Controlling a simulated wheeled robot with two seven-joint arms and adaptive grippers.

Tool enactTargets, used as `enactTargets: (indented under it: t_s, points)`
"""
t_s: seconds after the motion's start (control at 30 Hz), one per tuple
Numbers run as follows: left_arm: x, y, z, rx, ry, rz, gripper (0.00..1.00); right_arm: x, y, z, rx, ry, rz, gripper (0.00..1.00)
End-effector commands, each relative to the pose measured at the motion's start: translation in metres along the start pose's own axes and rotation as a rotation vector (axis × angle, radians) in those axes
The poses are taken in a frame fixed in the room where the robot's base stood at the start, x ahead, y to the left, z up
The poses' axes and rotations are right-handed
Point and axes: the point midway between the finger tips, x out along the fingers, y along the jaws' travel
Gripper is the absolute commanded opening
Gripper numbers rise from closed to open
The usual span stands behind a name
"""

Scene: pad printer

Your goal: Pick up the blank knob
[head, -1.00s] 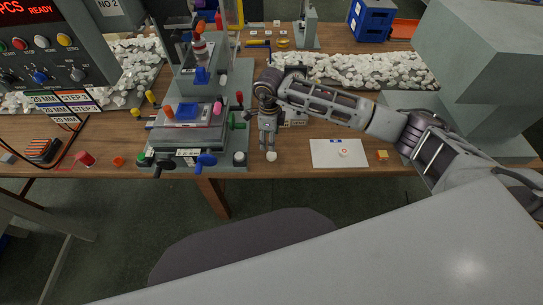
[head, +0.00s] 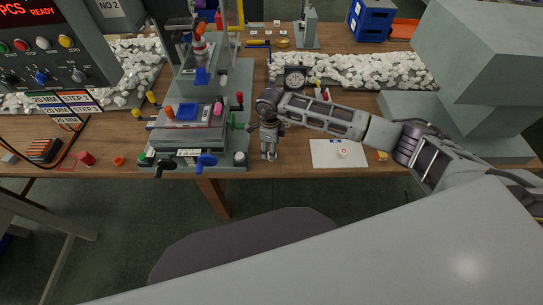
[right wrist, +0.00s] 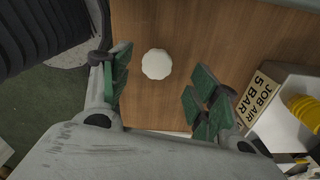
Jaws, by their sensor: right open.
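The blank knob, a white scalloped disc (right wrist: 157,64), lies on the brown wooden table in the right wrist view. My right gripper (right wrist: 160,84) is open, with green-padded fingers on either side of the knob and apart from it. In the head view my right gripper (head: 269,157) points down near the table's front edge, right of the pad printer (head: 232,105), and the knob is hidden behind it. My left gripper is not in view.
A dial gauge (head: 295,79) stands behind my right arm. A heap of white knobs (head: 370,70) lies farther back.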

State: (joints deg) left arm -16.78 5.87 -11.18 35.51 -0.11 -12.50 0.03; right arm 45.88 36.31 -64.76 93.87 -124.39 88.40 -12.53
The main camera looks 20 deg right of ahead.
Motion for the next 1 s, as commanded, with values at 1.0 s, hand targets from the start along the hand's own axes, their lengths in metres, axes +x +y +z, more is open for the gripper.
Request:
enactTargets:
  t_s: [1.0]
  points:
    - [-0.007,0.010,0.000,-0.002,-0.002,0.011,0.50,0.036,0.003,-0.003,-0.001,-0.001,0.000,0.43]
